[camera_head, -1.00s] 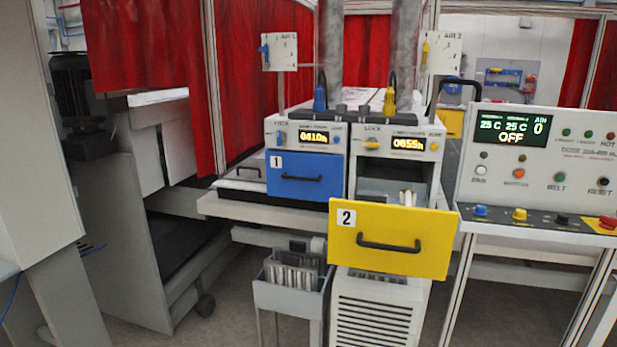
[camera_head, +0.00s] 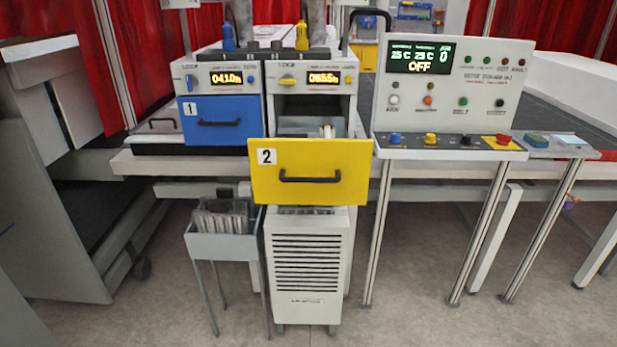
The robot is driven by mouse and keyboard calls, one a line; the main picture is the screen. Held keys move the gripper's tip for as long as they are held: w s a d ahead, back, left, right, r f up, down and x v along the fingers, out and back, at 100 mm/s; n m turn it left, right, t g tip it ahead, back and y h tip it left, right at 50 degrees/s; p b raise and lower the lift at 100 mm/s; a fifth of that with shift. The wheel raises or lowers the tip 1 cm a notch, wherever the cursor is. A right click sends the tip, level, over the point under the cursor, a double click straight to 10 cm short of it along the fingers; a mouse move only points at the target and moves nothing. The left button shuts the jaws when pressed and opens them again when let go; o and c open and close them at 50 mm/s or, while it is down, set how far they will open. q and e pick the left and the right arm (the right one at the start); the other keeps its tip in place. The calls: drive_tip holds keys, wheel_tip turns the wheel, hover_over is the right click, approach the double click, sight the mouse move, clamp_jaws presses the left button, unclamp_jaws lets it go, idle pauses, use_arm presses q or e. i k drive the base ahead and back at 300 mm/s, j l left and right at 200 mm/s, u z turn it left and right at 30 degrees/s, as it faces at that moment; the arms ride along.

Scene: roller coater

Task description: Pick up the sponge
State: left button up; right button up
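A small blue-green block that looks like the sponge (camera_head: 537,141) lies on a narrow grey side shelf (camera_head: 557,153) at the right, just right of the control panel. A thin pale blue-white item (camera_head: 570,140) lies beside it on the same shelf. The block is small in the picture, so its details are hard to make out. Neither of my grippers is in view.
The control panel (camera_head: 455,90) on metal legs shows OFF. Left of it, the yellow drawer 2 (camera_head: 310,185) stands pulled out, and the blue drawer 1 (camera_head: 222,135) is shut. A grey bin (camera_head: 222,243) stands below. The floor in front is clear.

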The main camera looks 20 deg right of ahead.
sight(535, 140)
drive_tip(key=z, duration=1.75)
